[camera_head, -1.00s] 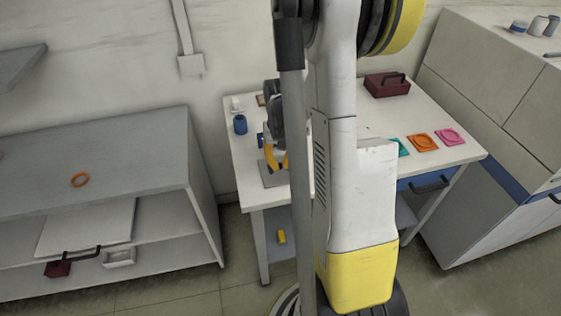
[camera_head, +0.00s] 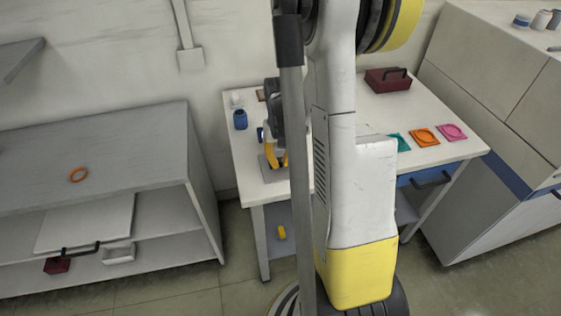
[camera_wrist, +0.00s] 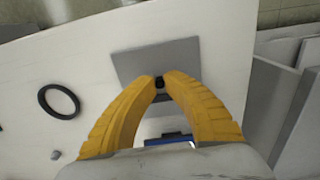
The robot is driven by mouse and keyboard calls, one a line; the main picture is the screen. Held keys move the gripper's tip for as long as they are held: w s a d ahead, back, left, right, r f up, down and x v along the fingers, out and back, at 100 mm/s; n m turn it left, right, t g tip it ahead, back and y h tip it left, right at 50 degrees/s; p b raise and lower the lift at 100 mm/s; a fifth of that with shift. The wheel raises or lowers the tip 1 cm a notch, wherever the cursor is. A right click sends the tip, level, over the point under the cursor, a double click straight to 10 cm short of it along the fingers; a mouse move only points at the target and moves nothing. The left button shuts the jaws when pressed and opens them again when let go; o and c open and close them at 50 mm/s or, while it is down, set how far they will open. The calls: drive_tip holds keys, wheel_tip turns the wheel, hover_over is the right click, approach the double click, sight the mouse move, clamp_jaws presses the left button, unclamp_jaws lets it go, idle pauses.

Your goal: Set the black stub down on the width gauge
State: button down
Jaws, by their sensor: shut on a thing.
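My yellow-fingered gripper (camera_wrist: 160,78) is shut on the small black stub (camera_wrist: 159,83), whose dark end shows between the fingertips in the wrist view. A flat grey plate (camera_wrist: 145,62), which I take to be the width gauge, lies on the white table beneath the fingertips. The fingers hide part of it, and I cannot tell whether the stub touches it. In the head view my gripper (camera_head: 284,163) is over the same plate (camera_head: 270,174), partly hidden by the grey pole. The stub cannot be made out there.
A black ring (camera_wrist: 59,101) lies left of the plate in the wrist view. A blue jar (camera_head: 240,120) stands on the table's left side. Teal, orange (camera_head: 424,137) and pink squares (camera_head: 452,132) and a dark red box (camera_head: 388,80) are at the right.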

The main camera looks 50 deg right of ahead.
drive_tip(key=shift+f, duration=0.15)
drive_tip(key=c, duration=1.4)
unclamp_jaws()
wheel_tip(320, 180, up, 12)
drive_tip(key=shift+r, duration=0.1)
drive_tip(key=shift+a, duration=0.1)
